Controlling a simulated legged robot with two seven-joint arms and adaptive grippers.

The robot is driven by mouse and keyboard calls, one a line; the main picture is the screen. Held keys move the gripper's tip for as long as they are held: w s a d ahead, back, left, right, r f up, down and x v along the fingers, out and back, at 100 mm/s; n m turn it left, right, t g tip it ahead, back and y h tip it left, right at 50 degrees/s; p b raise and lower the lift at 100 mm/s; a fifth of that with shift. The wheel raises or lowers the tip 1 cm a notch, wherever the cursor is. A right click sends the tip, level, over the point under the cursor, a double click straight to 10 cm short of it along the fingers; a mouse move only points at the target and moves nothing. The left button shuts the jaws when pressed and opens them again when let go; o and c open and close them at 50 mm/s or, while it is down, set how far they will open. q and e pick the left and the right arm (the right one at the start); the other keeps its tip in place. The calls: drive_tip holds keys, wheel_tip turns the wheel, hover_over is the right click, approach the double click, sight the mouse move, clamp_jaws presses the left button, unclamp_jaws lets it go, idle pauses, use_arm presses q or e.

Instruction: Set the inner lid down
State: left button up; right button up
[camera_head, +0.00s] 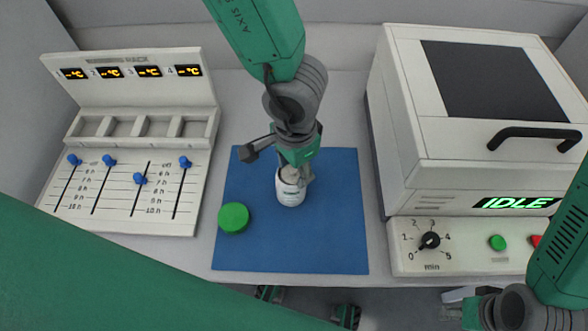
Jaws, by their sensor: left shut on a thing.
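A small white bottle (290,193) stands upright on the blue mat (325,235). My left gripper (293,172) points down at the bottle's mouth and is shut on a small pale piece there, apparently the inner lid. The fingers largely hide this piece, and I cannot tell whether it touches the rim. A round green lid (233,217) lies on the mat, left of the bottle. My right gripper (462,302) is at the lower right, in front of the table and away from the bottle. It is partly cut off, so its opening is unclear.
A rack (130,140) with temperature displays, empty slots and blue sliders stands at the left. A white machine (450,165) with a black handle, an IDLE display and a dial stands at the right. The mat's front and right parts are bare.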

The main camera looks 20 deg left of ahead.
sight(293, 170)
use_arm(q)
drive_tip(key=shift+s+d+f, duration=0.1)
drive_tip(key=shift+s+f, duration=0.1)
drive_tip(key=o, duration=1)
drive_tip(key=shift+a+f, duration=0.15)
drive_tip(key=shift+a, duration=0.25)
drive_tip(key=shift+w+a+f, duration=0.1)
drive_tip(key=shift+w+a, duration=0.1)
drive_tip(key=shift+a, duration=0.15)
drive_tip(key=shift+d+r, duration=0.35)
drive_tip(key=shift+r, duration=0.05)
wheel_tip(293, 170, up, 12)
drive_tip(key=p, duration=0.3)
drive_tip(key=shift+d+f, duration=0.15)
drive_tip(key=shift+f, duration=0.05)
use_arm(e)
drive_tip(key=r, duration=0.3)
drive_tip(key=shift+w+a+r, duration=0.1)
drive_tip(key=shift+a+r, duration=0.05)
drive_tip(key=shift+a, duration=0.05)
